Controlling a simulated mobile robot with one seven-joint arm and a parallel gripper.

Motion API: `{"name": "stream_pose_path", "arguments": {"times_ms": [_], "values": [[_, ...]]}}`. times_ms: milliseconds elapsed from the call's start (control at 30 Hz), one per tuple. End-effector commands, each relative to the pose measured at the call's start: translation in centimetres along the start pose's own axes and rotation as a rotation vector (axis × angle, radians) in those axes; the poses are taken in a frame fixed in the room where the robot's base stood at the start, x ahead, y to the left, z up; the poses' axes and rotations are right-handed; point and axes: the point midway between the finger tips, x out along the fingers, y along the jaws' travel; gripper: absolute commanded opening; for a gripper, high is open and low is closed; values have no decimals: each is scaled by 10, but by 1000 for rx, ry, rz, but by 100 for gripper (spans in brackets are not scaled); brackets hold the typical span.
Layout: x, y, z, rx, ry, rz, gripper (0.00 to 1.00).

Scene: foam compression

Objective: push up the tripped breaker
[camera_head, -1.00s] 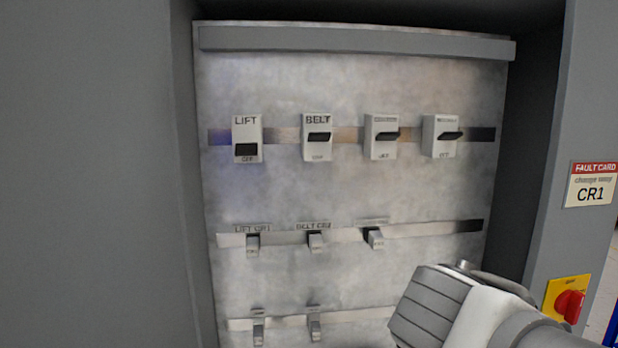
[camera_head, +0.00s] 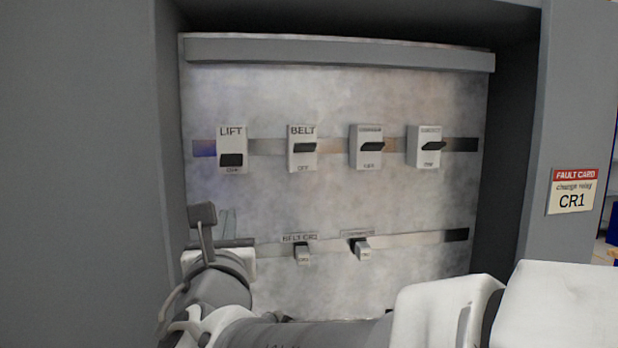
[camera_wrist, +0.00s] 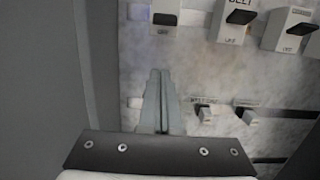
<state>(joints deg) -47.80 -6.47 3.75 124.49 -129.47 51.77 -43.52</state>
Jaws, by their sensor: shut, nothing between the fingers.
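The LIFT breaker (camera_head: 231,142) is the leftmost white breaker in the upper row. Its black toggle (camera_head: 231,160) sits low, lower than the toggles beside it. In the wrist view the lower part of the LIFT breaker (camera_wrist: 166,28) shows at the top edge. My gripper (camera_wrist: 160,73) is shut and empty, its fingertips pointing up toward that breaker from below, apart from it in the picture. In the head view my wrist is at the lower left, below the LIFT breaker, and hides the left part of the relay row.
The BELT breaker (camera_head: 302,148) and two more breakers (camera_head: 367,147) (camera_head: 424,147) stand to the right. Relays (camera_head: 302,254) (camera_head: 362,249) sit on the lower rail. The cabinet's left wall (camera_head: 168,150) is close to my wrist. A fault card (camera_head: 573,191) reads CR1.

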Motion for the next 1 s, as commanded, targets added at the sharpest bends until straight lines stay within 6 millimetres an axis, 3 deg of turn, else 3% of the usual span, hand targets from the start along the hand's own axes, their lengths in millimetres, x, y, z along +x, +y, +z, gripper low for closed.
{"name": "stream_pose_path", "arguments": {"times_ms": [333,867,1000], "values": [[7,-1,0,3,2,-4,0],[102,-2,1,2,3,-6,0],[93,-2,25,6,0,-2,0]]}}
